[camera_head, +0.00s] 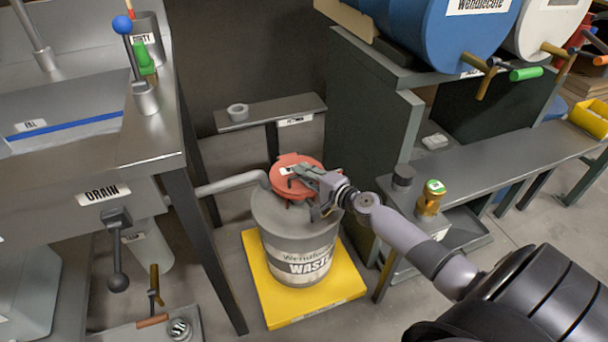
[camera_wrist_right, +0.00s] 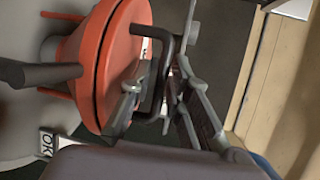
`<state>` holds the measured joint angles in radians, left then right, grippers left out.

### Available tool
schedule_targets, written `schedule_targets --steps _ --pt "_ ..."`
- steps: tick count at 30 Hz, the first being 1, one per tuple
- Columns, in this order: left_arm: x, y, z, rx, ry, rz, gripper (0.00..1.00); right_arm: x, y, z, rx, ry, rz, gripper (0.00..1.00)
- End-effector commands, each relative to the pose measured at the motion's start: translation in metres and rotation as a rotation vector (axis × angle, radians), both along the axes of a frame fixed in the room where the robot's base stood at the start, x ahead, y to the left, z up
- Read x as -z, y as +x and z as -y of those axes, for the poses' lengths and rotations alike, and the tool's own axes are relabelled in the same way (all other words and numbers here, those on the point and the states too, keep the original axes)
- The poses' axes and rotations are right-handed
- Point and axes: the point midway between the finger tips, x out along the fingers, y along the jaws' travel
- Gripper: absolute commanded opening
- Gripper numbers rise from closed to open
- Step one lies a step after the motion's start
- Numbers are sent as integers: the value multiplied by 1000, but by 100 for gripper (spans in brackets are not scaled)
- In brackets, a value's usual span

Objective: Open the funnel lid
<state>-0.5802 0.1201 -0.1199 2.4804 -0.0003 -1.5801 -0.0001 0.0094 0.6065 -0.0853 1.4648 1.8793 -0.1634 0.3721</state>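The red funnel lid (camera_head: 297,175) sits down on the funnel on top of the grey waste drum (camera_head: 293,250). In the right wrist view the lid (camera_wrist_right: 128,55) lies against the red funnel body (camera_wrist_right: 75,55), with only a thin dark seam between. A dark bar handle (camera_wrist_right: 166,45) stands off the lid's face. My right gripper (camera_head: 318,186) is at the lid's right side. In the wrist view its fingers (camera_wrist_right: 163,85) are on either side of the handle; whether they press on it I cannot tell. My left gripper is not in view.
The drum stands on a yellow platform (camera_head: 258,278). The sink bench (camera_head: 150,135) is left, a small shelf (camera_head: 285,108) behind, and a bench with a gold-coloured container (camera_head: 430,200) right.

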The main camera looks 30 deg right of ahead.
Motion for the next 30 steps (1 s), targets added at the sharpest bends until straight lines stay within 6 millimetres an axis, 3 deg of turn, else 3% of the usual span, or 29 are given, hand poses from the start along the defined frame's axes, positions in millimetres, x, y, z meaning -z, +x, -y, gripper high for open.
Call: schedule_targets --steps 7,15,30 --pt "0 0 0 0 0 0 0 0 0 0 1 1 0 17" --pt "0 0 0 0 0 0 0 0 0 0 0 1 0 0" --pt "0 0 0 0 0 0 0 1 0 0 0 0 -1 0"
